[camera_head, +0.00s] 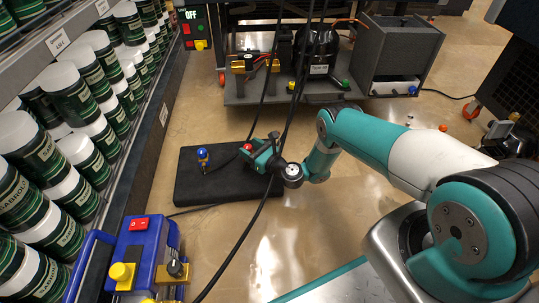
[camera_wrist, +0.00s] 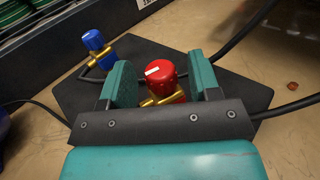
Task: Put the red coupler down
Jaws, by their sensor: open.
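The red coupler (camera_wrist: 162,76), a red knob on a brass body, sits on the black mat (camera_wrist: 75,100) between my gripper's fingers in the wrist view. My gripper (camera_wrist: 163,84) is open, with a green pad on each side of the coupler. The left pad is close to the brass part; I cannot tell if it touches. In the head view the red coupler (camera_head: 248,147) shows as a small red spot beside my gripper (camera_head: 258,152), low over the mat (camera_head: 225,182).
A blue coupler (camera_head: 202,154) stands on the mat's left part. Black hoses hang across the view. A blue pump (camera_head: 140,250) with a yellow knob is at the lower left. Shelves of green cans (camera_head: 75,150) line the left. A grey cart (camera_head: 290,92) stands behind. Floor right of the mat is partly clear.

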